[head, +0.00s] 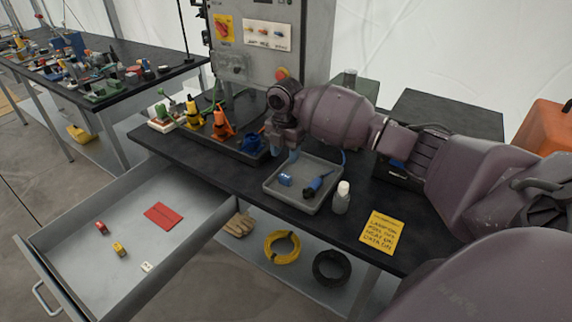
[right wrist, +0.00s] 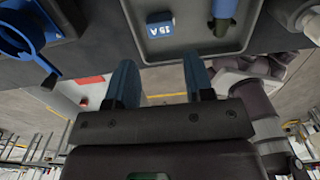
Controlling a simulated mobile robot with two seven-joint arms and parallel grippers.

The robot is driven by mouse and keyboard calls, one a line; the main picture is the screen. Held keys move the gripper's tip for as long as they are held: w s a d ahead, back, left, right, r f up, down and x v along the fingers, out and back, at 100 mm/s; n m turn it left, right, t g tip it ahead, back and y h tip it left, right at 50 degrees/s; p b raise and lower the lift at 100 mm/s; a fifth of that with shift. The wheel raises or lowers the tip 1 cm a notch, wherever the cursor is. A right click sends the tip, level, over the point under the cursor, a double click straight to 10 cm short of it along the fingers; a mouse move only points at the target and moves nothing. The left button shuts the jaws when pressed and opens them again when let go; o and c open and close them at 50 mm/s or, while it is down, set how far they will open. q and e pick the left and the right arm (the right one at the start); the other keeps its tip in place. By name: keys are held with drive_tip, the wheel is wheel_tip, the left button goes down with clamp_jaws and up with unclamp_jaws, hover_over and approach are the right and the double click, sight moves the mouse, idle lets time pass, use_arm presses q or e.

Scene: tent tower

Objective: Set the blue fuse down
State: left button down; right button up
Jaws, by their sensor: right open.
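The blue fuse (head: 286,180) lies in the left part of a shallow grey tray (head: 326,206) on the black bench. In the right wrist view the fuse (right wrist: 160,25) shows a white "15 A" marking and rests on the tray floor. My right gripper (head: 283,154) is above the tray's back left edge. In the right wrist view its two blue fingers (right wrist: 161,78) are apart with nothing between them, and the fuse is clear of them. My left gripper is not in view.
A blue-and-black tool (head: 318,184) lies in the tray beside the fuse. A white-capped bottle (head: 342,198) stands right of the tray, and a yellow note (head: 382,232) lies further right. An open drawer (head: 130,222) holds small fuses and a red piece. A control box (head: 262,45) stands behind.

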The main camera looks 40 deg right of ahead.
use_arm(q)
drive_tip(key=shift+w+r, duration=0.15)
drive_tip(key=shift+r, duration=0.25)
use_arm(e)
wheel_tip(320, 180, up, 3)
drive_tip(key=shift+r, duration=0.1)
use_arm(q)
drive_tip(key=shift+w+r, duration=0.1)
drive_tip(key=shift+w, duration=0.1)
